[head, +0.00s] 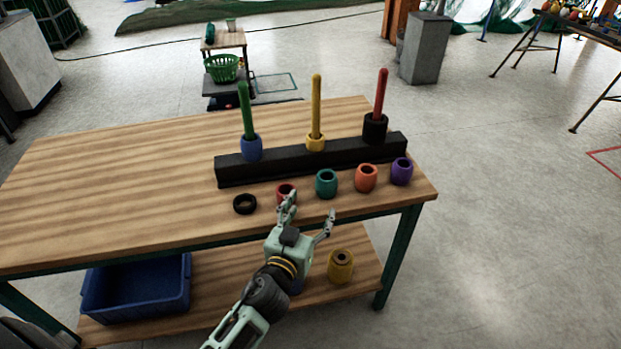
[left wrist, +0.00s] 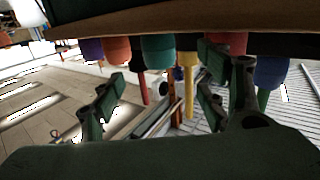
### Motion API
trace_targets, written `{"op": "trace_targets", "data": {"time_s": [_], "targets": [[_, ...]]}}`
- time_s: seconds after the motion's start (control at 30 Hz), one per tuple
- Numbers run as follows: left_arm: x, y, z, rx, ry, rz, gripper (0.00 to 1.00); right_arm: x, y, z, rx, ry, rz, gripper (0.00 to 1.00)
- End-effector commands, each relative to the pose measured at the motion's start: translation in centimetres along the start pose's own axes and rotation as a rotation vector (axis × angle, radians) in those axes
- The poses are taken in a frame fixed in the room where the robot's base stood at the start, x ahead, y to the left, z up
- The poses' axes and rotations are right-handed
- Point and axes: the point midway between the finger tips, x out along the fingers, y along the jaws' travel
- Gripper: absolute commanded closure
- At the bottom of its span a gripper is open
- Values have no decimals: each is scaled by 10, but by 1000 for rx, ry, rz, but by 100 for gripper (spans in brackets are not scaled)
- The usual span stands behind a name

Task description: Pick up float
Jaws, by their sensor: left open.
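Loose barrel-shaped floats stand in a row along the table's front right: a red float (head: 283,189), a teal float (head: 326,183), an orange float (head: 366,178) and a purple float (head: 401,171). My left gripper (head: 309,213) is open and empty at the table's front edge, its fingers spread. One finger overlaps the red float and hides part of it; contact cannot be told. The left wrist view looks inverted; there the teal float (left wrist: 158,48) shows between the spread fingers (left wrist: 160,90), and the red float (left wrist: 227,42) is behind one finger. My right gripper is not in view.
A black rack (head: 280,168) holds green, yellow and red pegs, bearing a blue, a yellow and a black float. A black ring (head: 245,204) lies left of the row. The table's left half is clear. The lower shelf holds a blue crate (head: 140,290) and a yellow spool-like piece (head: 341,267).

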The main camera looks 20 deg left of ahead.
Motion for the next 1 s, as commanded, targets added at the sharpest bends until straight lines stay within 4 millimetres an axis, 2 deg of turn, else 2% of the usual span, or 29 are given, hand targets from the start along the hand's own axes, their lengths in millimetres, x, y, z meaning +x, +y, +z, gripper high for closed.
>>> {"op": "trace_targets", "data": {"time_s": [0.07, 0.2, 0.4, 0.63, 0.83, 1.0], "targets": [[5, 0, 0, 0, 1, 1, 32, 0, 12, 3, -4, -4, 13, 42], [27, 0, -2, 4, 3, 1, 32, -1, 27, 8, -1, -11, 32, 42], [59, 0, 1, 2, 0, 0, 32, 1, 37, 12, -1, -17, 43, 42], [76, 0, 1, 3, 0, 0, 32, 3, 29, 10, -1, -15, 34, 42], [106, 1, 2, 2, 1, 1, 32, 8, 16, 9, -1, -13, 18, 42], [120, 1, 2, 1, -1, 0, 32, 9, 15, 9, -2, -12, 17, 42]]}}
